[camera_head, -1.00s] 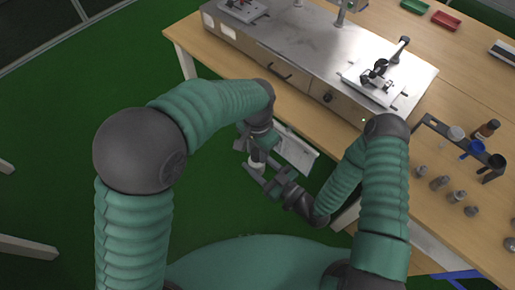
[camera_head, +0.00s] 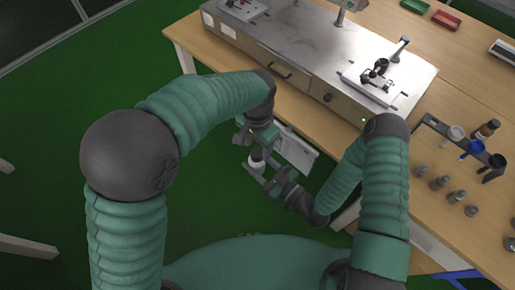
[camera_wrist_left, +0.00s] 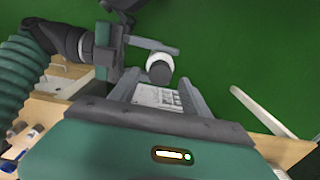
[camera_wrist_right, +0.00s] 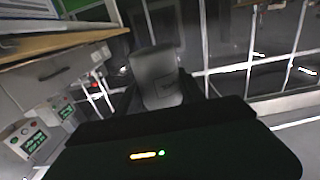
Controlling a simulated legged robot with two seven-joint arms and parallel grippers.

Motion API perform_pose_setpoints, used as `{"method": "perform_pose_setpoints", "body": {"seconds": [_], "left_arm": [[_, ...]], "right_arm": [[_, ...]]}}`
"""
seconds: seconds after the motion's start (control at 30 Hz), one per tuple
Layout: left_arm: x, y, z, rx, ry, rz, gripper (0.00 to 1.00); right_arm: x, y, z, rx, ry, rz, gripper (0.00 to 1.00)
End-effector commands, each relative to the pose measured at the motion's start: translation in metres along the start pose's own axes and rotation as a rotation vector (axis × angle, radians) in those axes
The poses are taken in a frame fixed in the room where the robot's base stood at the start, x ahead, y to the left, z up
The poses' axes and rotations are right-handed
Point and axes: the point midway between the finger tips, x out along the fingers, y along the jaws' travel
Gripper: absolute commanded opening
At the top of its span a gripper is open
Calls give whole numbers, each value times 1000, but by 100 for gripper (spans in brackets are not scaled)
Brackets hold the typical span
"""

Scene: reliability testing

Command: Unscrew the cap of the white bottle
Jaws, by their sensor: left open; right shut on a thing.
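The white bottle (camera_head: 255,166) has a dark cap (camera_head: 257,154) on it. My right gripper (camera_head: 258,174) is shut on the bottle, off the table's front edge above the green floor. In the left wrist view the white bottle (camera_wrist_left: 158,58) shows between the right gripper's fingers, its dark cap (camera_wrist_left: 160,73) facing my left gripper. My left gripper (camera_head: 254,143) is open just above the cap. In its wrist view the two fingers (camera_wrist_left: 158,85) are spread, with the cap just past their tips and no clear contact.
The wooden table (camera_head: 420,230) carries a metal-topped unit (camera_head: 310,45) and a rack (camera_head: 450,135) with blue and dark containers. Several small grey vials (camera_head: 440,183) stand in front of the rack. A pale panel (camera_head: 297,150) is close behind the grippers. Green floor (camera_head: 210,215) is open at left.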

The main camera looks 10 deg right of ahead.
Motion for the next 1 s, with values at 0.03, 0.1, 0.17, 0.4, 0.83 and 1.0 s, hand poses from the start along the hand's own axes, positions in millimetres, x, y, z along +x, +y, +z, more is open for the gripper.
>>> {"method": "perform_pose_setpoints", "body": {"seconds": [0.03, 0.1, 0.17, 0.4, 0.83, 1.0], "left_arm": [[-9, 0, -1, 0, 4, -1, 55], [-16, 0, 0, 0, 2, 0, 55], [-20, 0, 0, 0, 1, 0, 53], [-53, 0, 0, 1, 3, -1, 51], [14, 0, 0, 0, -2, 1, 51], [25, 0, 0, 0, 0, 1, 51]], "right_arm": [[0, 0, 0, 0, 1, 0, 0], [0, 0, 0, 0, 1, 0, 0], [0, 0, 0, 0, 1, 0, 0], [0, 0, 0, 0, 1, 0, 0], [0, 0, 0, 0, 1, 0, 0], [0, 0, -1, 0, 1, 0, 0]]}}
